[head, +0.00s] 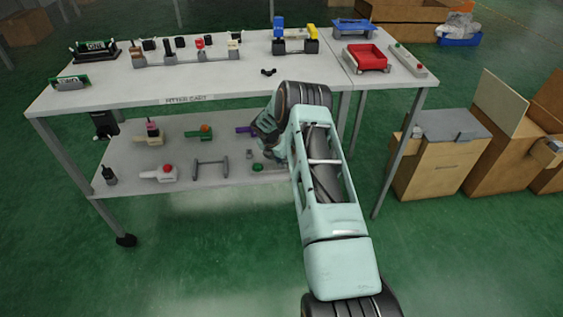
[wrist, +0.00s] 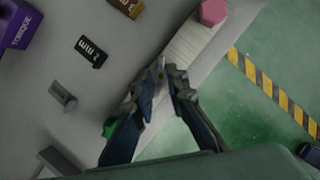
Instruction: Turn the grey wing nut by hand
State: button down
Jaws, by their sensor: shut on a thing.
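My gripper (wrist: 162,74) is at the front edge of the cart's lower shelf, in the middle of the wrist view. Its fingertips are close together on a small grey piece (wrist: 160,88), which looks like the grey wing nut. Most of it is hidden between the fingers, so I cannot tell the angle of its wings. In the head view my forearm and wrist cover the fingertips and the nut.
The cart's top (head: 190,83) is above. Green floor lies beyond the edge.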

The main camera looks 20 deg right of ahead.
jog(key=shift+f+m+b, duration=0.1)
jog(key=shift+m+b, duration=0.2)
jog(key=shift+b, duration=0.05)
jog(key=shift+w+a+f+m+g+h+b, duration=0.15)
jog(key=shift+m+g+h+b, duration=0.2)
jog(key=shift+m+b, duration=0.6)
jog(key=m+g+b, duration=0.1)
jog(key=m+b, duration=0.2)
jog(key=b, duration=0.1)
jog(key=shift+w+f+g, duration=0.1)
jog(key=shift+g, duration=0.15)
jog(key=m+b, duration=0.1)
jog(key=m+g+b, duration=0.1)
jog(key=m+b, duration=0.1)
jog(key=shift+w+r+m, duration=0.1)
jog(key=shift+r+m, duration=0.1)
jog(key=shift+m, duration=0.05)
jog(key=shift+r+b, duration=0.15)
jog(key=shift+b, duration=0.15)
jog(key=c, duration=1.9)
grip_release()
jog(key=shift+r+p, duration=0.15)
jog(key=shift+p, duration=0.35)
